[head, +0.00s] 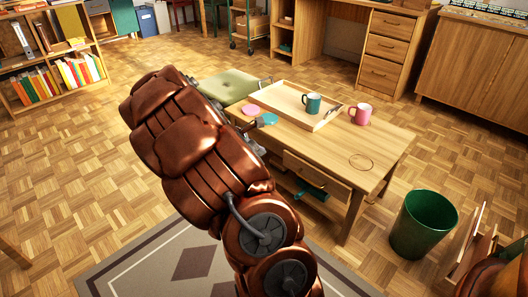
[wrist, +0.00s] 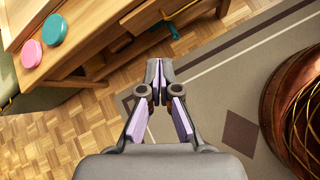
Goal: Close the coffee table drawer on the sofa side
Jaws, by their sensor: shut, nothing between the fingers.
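The wooden coffee table (head: 345,145) stands right of my arm in the head view; its edge also crosses the top left of the wrist view (wrist: 85,50). Its drawer (head: 318,173) is on the long side facing me, and the front looks pulled out a little. The drawer also shows at the top of the wrist view (wrist: 150,17), partly cut off by the frame. My gripper (wrist: 158,66) is shut and empty, with its tips below the drawer in that picture, seemingly apart from it. In the head view my arm hides most of the gripper.
On the table are a tray (head: 275,98) with a teal mug (head: 312,103), a pink mug (head: 360,113) and coasters (head: 268,119). A green cushion (head: 228,86) is at its far left end. A green bin (head: 423,225) stands right. A patterned rug (head: 135,270) lies in front.

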